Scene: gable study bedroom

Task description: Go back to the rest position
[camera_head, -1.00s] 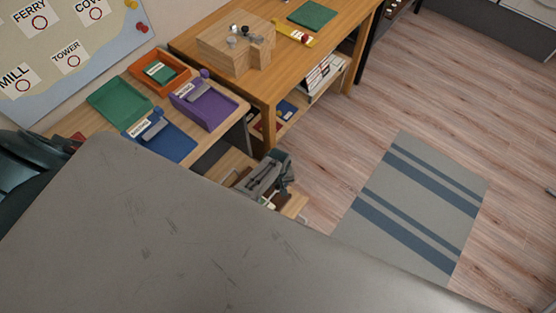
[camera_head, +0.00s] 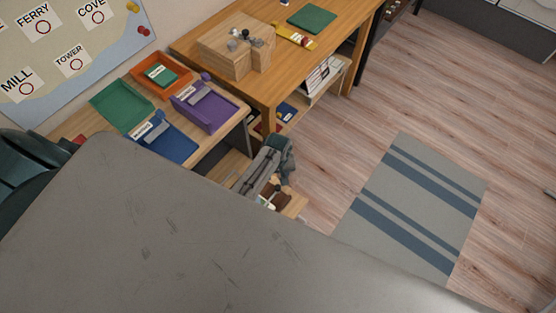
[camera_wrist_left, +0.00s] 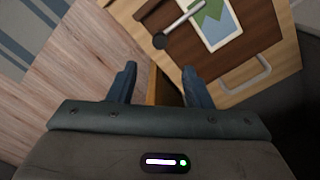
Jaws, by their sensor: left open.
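My left gripper (camera_head: 277,184) is in front of the desk in the head view, above an open wooden drawer (camera_head: 294,204). In the left wrist view its two fingers (camera_wrist_left: 158,88) stand apart with nothing between them. That view shows the drawer (camera_wrist_left: 287,58) with a brown inside, a picture card (camera_wrist_left: 213,22) and a grey rod-like item with a dark round end (camera_wrist_left: 178,24). The gripper looks clear of these. My right gripper is not in view.
Green (camera_head: 121,107), orange (camera_head: 137,74), purple (camera_head: 216,116) and blue (camera_head: 174,150) trays stand on the lower desk. A wooden box (camera_head: 224,62) sits on the higher table (camera_head: 275,78). A striped rug (camera_head: 415,205) lies on open floor to the right.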

